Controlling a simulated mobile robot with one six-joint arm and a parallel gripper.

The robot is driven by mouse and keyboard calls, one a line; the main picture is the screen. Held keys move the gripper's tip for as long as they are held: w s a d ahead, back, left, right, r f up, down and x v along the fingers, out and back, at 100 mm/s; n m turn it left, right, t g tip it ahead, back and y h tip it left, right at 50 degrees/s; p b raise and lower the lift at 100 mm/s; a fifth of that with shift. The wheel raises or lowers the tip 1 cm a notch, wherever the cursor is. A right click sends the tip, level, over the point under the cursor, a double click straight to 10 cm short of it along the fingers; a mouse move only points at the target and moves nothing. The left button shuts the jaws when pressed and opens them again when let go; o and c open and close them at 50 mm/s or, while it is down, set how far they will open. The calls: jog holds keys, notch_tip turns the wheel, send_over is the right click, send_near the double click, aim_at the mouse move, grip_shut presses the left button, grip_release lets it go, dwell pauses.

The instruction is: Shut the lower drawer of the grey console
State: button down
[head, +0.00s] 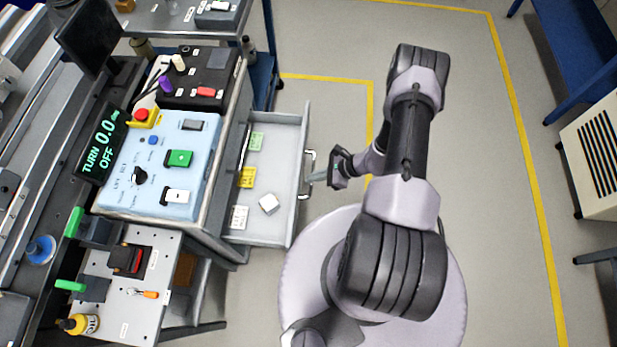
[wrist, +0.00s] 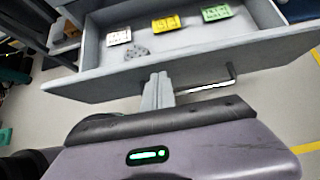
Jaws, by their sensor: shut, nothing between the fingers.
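The grey console (head: 232,130) stands left of centre in the head view. A bar handle (head: 309,172) is on the drawer front. My gripper (head: 316,177) is shut and empty, with its fingertips at the handle. In the wrist view the shut fingers (wrist: 158,88) point at the drawer front (wrist: 110,85), beside the handle (wrist: 210,87). I cannot tell whether they touch it.
A blue control panel (head: 165,160) with a red stop button (head: 141,114) tops the console. A black box with knobs (head: 200,78) sits behind it. A lower bench (head: 120,310) with small tools is at the front left. The floor (head: 470,200) to the right is clear.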

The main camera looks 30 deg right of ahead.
jog(key=shift+w+a, duration=0.5)
jog(key=shift+a, duration=0.2)
jog(key=w+a+b, duration=0.2)
jog(key=w+a, duration=0.8)
jog(key=a, duration=0.4)
jog(key=shift+a, duration=0.4)
